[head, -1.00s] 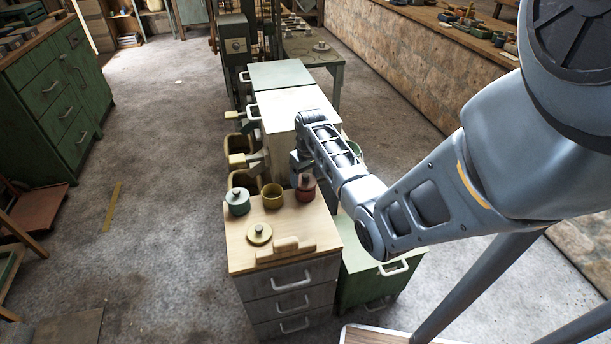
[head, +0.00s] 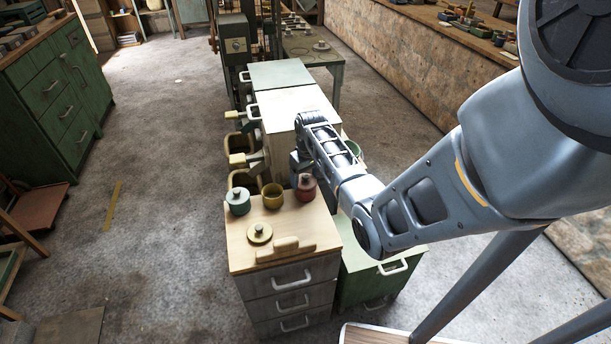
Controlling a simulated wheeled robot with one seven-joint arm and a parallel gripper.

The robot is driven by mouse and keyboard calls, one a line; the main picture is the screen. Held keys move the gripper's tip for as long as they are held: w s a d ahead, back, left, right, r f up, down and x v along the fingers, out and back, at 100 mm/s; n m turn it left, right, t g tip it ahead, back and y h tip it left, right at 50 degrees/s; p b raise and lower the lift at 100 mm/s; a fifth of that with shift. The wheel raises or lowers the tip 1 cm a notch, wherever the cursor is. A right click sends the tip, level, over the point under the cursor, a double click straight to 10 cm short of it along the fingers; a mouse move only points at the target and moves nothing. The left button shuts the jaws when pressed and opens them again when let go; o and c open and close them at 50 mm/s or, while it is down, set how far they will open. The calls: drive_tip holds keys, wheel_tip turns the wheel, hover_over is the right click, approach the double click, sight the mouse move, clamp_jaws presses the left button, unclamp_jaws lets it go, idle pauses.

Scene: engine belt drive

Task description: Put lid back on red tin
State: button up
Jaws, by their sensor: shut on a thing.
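The red tin (head: 306,191) stands at the back right corner of the wooden top of a small drawer cabinet. Its dark red lid appears to be at the tin's mouth; whether it is fully seated is too small to tell. My gripper (head: 301,176) is directly at the tin's top, partly hidden behind my own wrist. It is shut, apparently on the lid's knob, though the fingertips are hard to make out.
A lidded teal tin (head: 237,202) and an open yellow tin (head: 272,198) stand to the left. The cabinet top (head: 242,253) is otherwise clear. A larger pale-topped cabinet (head: 284,106) stands behind.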

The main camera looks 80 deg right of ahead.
idle(0.3)
drive_tip(key=o, duration=1)
drive_tip(key=shift+r+p, duration=2.25)
drive_tip(key=shift+r, duration=1.25)
clamp_jaws()
